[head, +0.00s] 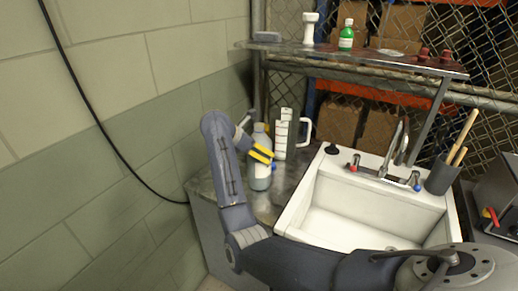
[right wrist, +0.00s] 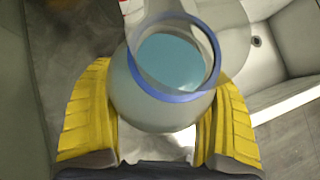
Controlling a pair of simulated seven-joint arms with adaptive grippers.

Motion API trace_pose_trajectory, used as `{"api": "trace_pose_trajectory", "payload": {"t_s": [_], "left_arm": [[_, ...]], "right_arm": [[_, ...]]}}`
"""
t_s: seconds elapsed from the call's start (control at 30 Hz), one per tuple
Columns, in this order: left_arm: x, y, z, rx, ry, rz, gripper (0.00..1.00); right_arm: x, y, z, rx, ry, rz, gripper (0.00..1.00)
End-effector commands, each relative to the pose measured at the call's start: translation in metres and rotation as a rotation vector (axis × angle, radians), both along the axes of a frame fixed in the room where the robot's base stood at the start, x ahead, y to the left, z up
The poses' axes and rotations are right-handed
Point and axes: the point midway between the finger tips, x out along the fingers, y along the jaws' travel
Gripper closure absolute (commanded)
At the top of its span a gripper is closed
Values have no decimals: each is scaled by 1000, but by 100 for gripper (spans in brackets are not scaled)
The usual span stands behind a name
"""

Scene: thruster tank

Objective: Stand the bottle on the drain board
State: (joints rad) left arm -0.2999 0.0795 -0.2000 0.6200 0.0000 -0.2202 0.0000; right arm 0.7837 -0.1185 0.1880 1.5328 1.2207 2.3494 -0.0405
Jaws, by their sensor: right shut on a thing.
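The bottle (head: 260,178) is pale and translucent, with bluish liquid low inside it. It is roughly upright over the grey metal drain board (head: 207,187), left of the sink. I cannot tell whether its base touches the board. My right gripper (head: 260,153), with yellow finger pads, is shut around the bottle's upper part. In the right wrist view the bottle (right wrist: 150,108) sits between both yellow fingers, and its blue ring and blue liquid show. My left gripper is not in view.
A white sink (head: 330,215) with a tap lies right of the board. A dark holder with wooden handles (head: 441,178) is at the right. A shelf (head: 350,60) with a green bottle (head: 346,36) hangs above.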

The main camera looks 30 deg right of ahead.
Motion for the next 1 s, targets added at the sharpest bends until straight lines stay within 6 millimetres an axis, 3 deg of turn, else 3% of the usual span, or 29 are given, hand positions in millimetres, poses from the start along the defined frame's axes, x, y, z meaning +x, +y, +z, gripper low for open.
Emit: {"api": "trace_pose_trajectory", "payload": {"t_s": [0.27, 0.3, 0.43, 0.77, 1.0], "left_arm": [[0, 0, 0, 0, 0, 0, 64], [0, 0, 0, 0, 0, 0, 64], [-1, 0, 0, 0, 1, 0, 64], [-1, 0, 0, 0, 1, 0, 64], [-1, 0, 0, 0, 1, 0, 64]], "right_arm": [[0, -1, 0, -4, -3, -1, 69], [0, 0, -3, 1, 0, 0, 17], [0, 0, -2, 1, 0, 0, 2], [0, 1, 1, 1, -1, 1, 0], [-1, 22, 21, 4, -2, 3, 0]]}}
